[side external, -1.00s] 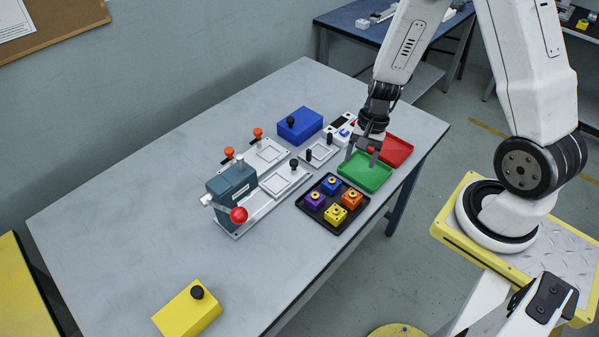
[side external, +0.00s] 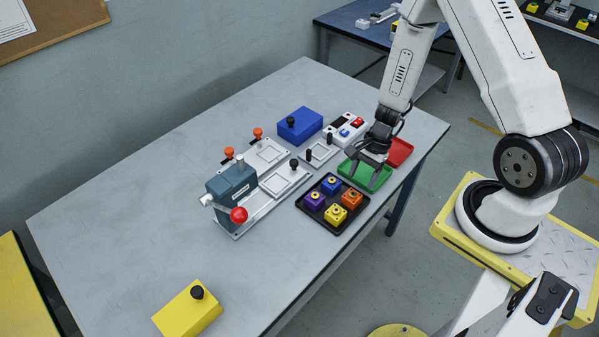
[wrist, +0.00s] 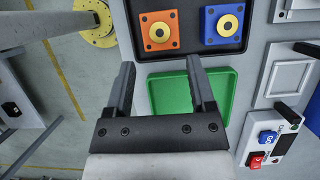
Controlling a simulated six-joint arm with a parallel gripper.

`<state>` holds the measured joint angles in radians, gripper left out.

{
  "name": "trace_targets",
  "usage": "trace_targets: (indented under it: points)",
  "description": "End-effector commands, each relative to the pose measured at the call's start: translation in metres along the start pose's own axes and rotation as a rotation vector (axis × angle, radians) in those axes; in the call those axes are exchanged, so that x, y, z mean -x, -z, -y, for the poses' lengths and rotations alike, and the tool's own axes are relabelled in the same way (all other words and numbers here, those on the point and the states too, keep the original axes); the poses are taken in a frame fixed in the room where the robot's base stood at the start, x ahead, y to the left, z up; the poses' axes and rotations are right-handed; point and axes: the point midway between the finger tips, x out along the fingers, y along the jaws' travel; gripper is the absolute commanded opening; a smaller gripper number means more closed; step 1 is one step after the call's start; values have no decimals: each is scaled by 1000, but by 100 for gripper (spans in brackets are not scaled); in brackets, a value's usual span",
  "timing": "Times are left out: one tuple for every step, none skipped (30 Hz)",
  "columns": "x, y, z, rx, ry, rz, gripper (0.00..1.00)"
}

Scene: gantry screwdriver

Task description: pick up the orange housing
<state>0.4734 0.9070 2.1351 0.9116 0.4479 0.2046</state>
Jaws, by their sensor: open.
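The orange housing (side external: 351,199) is a small block with a yellow ring on top. It sits in the right corner of the black tray (side external: 333,200), beside blue, yellow and purple housings. In the wrist view the orange housing (wrist: 159,31) lies just beyond my fingertips, roughly in line with the gap between them. My gripper (side external: 362,168) is open and empty, above the green tray (side external: 384,177) and apart from the housing.
A red tray (side external: 401,151) lies behind the green one. A switch box (side external: 345,129), metal fixtures (side external: 285,180) and a press with a red knob (side external: 238,215) stand left of the trays. A blue box (side external: 299,125) is at the back; the front left table is mostly clear.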

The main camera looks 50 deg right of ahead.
Motion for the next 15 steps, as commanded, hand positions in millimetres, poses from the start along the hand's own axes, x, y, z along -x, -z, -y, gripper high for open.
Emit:
trace_targets:
  points:
    - [-4,0,0,-1,-2,0,71]
    - [-6,0,0,-1,-2,0,71]
    - [-7,0,0,0,-2,-1,71]
    - [-8,0,0,1,-2,-2,71]
    - [-8,0,0,1,-1,-2,71]
    - [-9,0,0,1,-1,-2,71]
    - [-9,0,0,1,-1,-2,71]
    - [-9,0,0,1,-1,-2,71]
    - [-9,0,0,1,-1,-2,71]
    - [-9,0,0,1,-1,-2,71]
    - [-10,0,0,1,-1,-2,71]
    - [-10,0,0,0,-1,-1,71]
    - [-12,0,0,0,-2,-1,71]
    - [-13,0,0,0,-2,-1,71]
    - [-15,0,0,1,-2,-1,71]
